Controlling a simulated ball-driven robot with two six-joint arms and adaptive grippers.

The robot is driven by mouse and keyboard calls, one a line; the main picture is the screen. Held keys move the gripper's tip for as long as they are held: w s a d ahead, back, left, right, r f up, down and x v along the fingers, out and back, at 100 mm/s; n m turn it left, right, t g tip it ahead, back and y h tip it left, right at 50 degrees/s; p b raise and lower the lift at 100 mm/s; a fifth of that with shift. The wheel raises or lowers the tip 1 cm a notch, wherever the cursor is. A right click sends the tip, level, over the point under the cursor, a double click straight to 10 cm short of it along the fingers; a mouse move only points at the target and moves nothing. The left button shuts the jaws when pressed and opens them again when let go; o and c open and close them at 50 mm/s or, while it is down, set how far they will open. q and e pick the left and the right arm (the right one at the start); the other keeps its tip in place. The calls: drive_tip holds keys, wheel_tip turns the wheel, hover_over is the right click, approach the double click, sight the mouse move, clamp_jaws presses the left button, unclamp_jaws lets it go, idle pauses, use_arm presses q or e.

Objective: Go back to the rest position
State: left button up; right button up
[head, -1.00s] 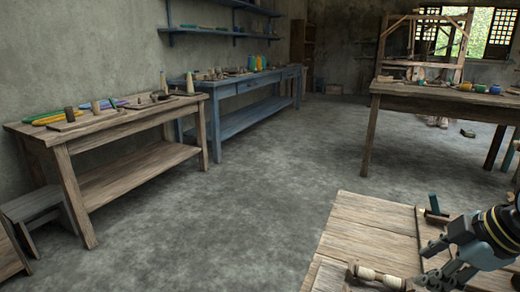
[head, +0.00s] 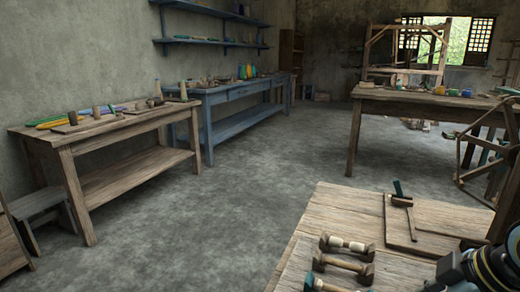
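My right gripper (head: 452,272) shows only in part at the bottom right corner of the head view. Its fingertips are cut off by the frame edge, so I cannot tell whether it is open or shut, or whether it holds anything. It is over the near wooden table (head: 330,207), to the right of several spools. My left gripper is out of view.
On the near table lie a pale-wound spool (head: 346,244), another wooden spool (head: 343,265) and a board (head: 425,238) with a green-ended tool (head: 401,198). A wooden wheel frame (head: 470,160) stands at right. The grey floor (head: 230,210) is clear.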

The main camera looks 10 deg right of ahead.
drive_tip(key=s+a+m+g+h, duration=0.3)
drive_tip(key=s+m, duration=0.6)
drive_tip(key=s, duration=0.8)
drive_tip(key=s+d+f+p, duration=0.1)
drive_tip(key=s+f, duration=0.1)
drive_tip(key=f, duration=1)
drive_tip(key=s+d+f+p, duration=0.1)
drive_tip(key=s+f, duration=0.1)
drive_tip(key=f, duration=1.1)
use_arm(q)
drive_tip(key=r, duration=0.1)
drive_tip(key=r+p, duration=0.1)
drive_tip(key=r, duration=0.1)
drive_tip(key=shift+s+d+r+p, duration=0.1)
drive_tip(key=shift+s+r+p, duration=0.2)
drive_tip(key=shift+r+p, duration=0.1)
use_arm(e)
drive_tip(key=s+f, duration=0.5)
drive_tip(key=s, duration=0.3)
drive_tip(key=s+f+g, duration=0.1)
drive_tip(key=s+f, duration=0.5)
drive_tip(key=s, duration=0.3)
drive_tip(key=shift+d+f+m+y, duration=0.25)
drive_tip(key=shift+d+m+y, duration=0.05)
drive_tip(key=shift+d+m, duration=0.15)
drive_tip(key=shift+s, duration=0.1)
